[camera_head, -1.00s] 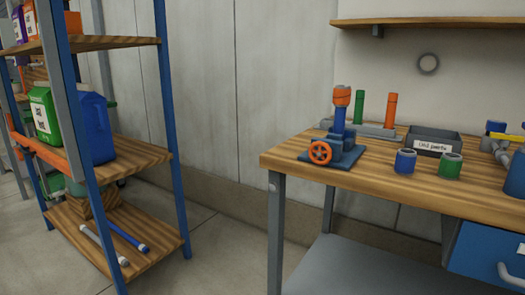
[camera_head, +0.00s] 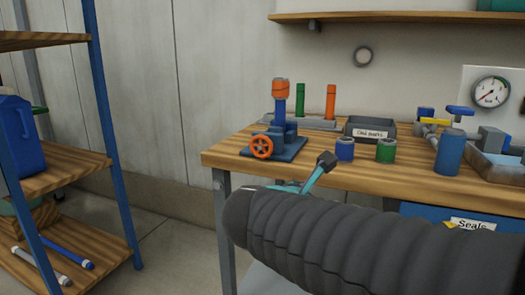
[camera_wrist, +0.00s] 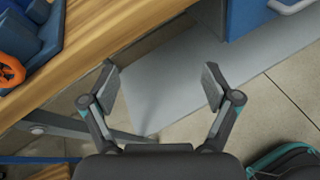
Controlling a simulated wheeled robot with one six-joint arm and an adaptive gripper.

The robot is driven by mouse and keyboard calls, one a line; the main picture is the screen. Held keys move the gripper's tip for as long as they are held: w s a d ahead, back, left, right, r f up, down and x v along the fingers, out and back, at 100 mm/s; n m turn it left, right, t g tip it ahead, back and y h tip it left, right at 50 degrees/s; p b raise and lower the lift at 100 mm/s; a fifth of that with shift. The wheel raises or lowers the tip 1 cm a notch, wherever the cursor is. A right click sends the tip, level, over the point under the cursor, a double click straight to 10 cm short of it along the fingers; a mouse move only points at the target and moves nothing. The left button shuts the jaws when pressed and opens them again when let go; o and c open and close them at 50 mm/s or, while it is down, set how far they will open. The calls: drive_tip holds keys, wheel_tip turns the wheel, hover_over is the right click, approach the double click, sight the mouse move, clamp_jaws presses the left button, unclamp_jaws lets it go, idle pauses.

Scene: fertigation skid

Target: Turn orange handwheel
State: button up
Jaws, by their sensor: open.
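The orange handwheel (camera_head: 262,146) is a spoked wheel on the front of a blue valve stand (camera_head: 284,140), near the front left corner of the wooden workbench (camera_head: 230,157). In the wrist view, part of the handwheel (camera_wrist: 9,71) shows at the left edge. My gripper (camera_wrist: 162,86) is open and empty, its fingers apart, pointing down past the bench's front edge over the grey lower shelf (camera_wrist: 165,95). It touches nothing that I can see. In the head view my arm covers the lower right, and part of my gripper (camera_head: 318,175) shows to the right of the handwheel.
Right of the valve stand are a blue cup (camera_head: 345,150), a green cup (camera_head: 387,151), a grey tray (camera_head: 369,128) and yellow-blue pipework (camera_head: 436,123). A green rod and an orange rod stand behind. A shelf rack (camera_head: 110,150) stands left, with open floor between it and the bench.

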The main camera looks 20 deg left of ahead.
sight(260, 149)
drive_tip(key=s+a+r+n+t+y, duration=0.1)
drive_tip(key=a+r+n+t+y, duration=0.2)
drive_tip(key=a, duration=0.5)
drive_tip(key=s+a+r+n+t, duration=0.1)
drive_tip(key=a+r+n+t, duration=0.15)
drive_tip(key=a+n, duration=0.5)
drive_tip(key=shift+m+g+y, duration=0.25)
drive_tip(key=shift+m+y, duration=0.05)
drive_tip(key=shift+m, duration=0.55)
drive_tip(key=w, duration=1.3)
drive_tip(key=shift+w+a+r, duration=0.1)
drive_tip(key=shift+w+a, duration=0.1)
drive_tip(key=shift+w, duration=0.05)
drive_tip(key=c, duration=1.2)
